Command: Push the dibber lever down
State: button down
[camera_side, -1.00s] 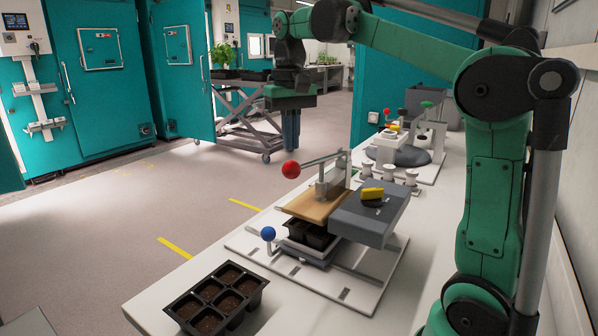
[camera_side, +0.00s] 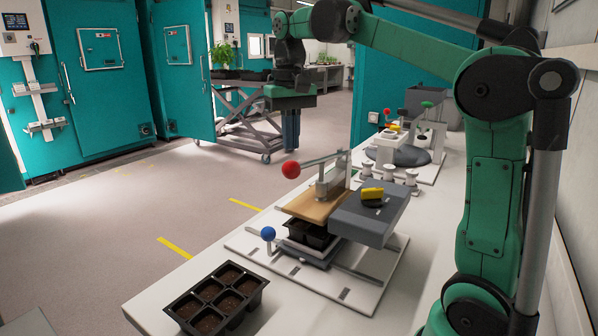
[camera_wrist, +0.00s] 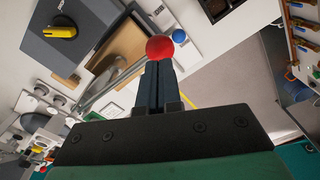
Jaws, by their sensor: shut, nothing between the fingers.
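The dibber lever (camera_side: 318,161) is a grey metal bar ending in a red ball (camera_side: 291,169), raised and tilted slightly above the wooden plate (camera_side: 318,205) of the bench device. My gripper (camera_side: 291,145) points downward with its dark fingers together and empty, directly above the red ball in the side view. In the wrist view the red ball (camera_wrist: 159,48) shows just beyond the shut fingertips (camera_wrist: 157,68), with the lever running away to the left. The side view does not settle whether the fingertips touch the ball.
A blue-knobbed handle (camera_side: 268,234) stands at the device's front left. A black tray of soil cells (camera_side: 262,284) sits at the bench's near end. A grey block (camera_side: 350,217) with a yellow-topped knob (camera_side: 372,194) adjoins the wooden plate. Another station (camera_side: 408,150) stands farther back.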

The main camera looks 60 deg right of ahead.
aim_at(291, 167)
jog(key=shift+f, duration=0.1)
jog(key=shift+f, duration=4)
jog(key=shift+r, duration=6.8)
